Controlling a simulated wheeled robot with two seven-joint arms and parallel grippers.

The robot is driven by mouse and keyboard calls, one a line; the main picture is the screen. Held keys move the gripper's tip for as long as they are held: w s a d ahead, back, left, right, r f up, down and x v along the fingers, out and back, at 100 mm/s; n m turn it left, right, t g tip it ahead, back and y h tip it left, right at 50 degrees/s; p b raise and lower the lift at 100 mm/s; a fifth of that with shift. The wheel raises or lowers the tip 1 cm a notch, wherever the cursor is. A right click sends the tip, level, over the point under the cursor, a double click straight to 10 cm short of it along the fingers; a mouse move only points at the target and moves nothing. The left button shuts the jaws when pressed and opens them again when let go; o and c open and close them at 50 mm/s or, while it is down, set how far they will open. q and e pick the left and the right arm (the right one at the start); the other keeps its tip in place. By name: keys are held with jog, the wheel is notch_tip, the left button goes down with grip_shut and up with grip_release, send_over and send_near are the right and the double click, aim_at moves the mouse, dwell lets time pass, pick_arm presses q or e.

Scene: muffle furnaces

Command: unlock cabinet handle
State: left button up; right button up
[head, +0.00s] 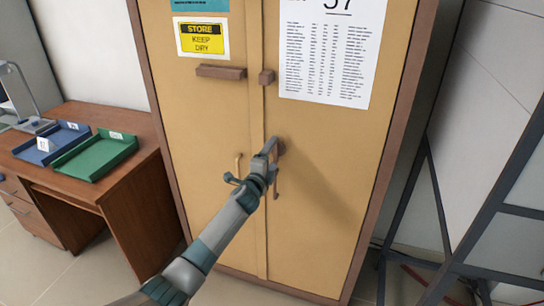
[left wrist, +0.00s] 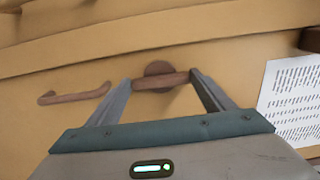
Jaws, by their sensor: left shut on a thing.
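A tall yellow cabinet (head: 200,120) with a brown frame stands in the middle of the head view, both doors closed. A brown turning handle (left wrist: 160,80) on a round base is on the right door; in the head view it is mostly hidden behind my left gripper (head: 272,148). In the left wrist view my left gripper (left wrist: 160,84) has its fingers at the two ends of the handle's bar, shut on it. A slim pull handle (head: 276,187) is just below on the right door; it also shows in the left wrist view (left wrist: 73,95). My right gripper is not in view.
Another slim handle (head: 238,167) is on the left door. A brown desk (head: 125,185) with a blue tray (head: 36,154) and a green tray (head: 92,160) stands at left. A dark metal frame (head: 485,212) stands at right. A printed list (head: 331,60) hangs on the right door.

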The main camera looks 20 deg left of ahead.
pick_arm(q)
jog(key=o, duration=1)
jog(key=shift+o, duration=0.2)
jog(key=shift+s, duration=0.15)
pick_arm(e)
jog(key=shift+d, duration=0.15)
pick_arm(q)
jog(key=shift+s, duration=0.5)
jog(key=s+b, duration=0.2)
jog(key=s, duration=1.4)
jog(key=shift+a, duration=0.3)
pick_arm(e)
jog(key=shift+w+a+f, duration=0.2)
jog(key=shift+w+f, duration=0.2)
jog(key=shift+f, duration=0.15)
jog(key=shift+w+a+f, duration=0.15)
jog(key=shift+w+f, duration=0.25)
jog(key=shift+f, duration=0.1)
pick_arm(q)
jog(key=shift+f, duration=0.1)
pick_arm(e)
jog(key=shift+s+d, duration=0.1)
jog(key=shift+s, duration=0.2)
